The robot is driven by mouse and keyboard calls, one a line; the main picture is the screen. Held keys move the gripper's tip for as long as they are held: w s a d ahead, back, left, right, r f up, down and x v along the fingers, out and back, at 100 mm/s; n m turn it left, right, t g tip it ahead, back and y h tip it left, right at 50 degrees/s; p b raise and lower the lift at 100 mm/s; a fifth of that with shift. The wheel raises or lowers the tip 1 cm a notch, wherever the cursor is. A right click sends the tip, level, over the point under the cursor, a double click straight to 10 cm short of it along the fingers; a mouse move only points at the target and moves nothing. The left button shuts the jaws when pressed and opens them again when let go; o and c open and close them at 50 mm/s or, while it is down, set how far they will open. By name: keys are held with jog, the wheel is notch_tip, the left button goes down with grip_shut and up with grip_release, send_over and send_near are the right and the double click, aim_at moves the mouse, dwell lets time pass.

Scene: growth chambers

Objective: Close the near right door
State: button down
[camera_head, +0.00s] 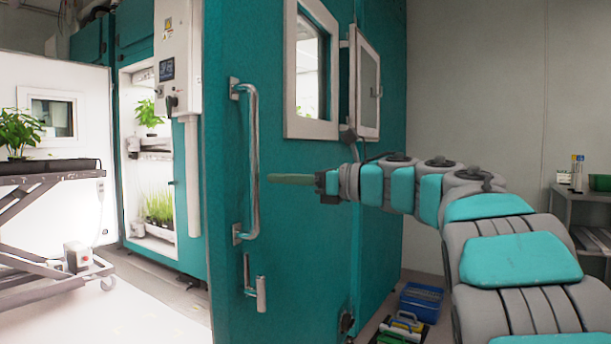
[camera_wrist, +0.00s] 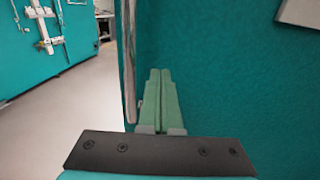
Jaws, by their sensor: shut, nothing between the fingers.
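The near right door (camera_head: 300,220) is a large teal panel with a white-framed window (camera_head: 311,75). A long metal bar handle (camera_head: 252,160) runs upright near its left edge, with a smaller lever (camera_head: 261,293) below. My gripper (camera_head: 270,178) reaches in from the right, in front of the door face, its green tips just right of the bar handle. In the wrist view the two green fingers (camera_wrist: 160,75) lie together, empty, alongside the teal panel (camera_wrist: 225,80). A grey upright strip, probably the handle, shows left of them. I cannot tell whether the tips touch the door.
A lit chamber opening (camera_head: 150,220) with plants is at the left, beside a white door (camera_head: 75,125). A lift cart (camera_head: 45,215) with a plant stands there. Crates (camera_head: 420,300) and tools lie on the floor right of the door. The floor (camera_head: 140,315) at front left is clear.

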aim_at(246, 177)
jog(key=shift+p+x, duration=0.55)
jog(key=shift+x, duration=2.2)
jog(key=shift+a, duration=0.1)
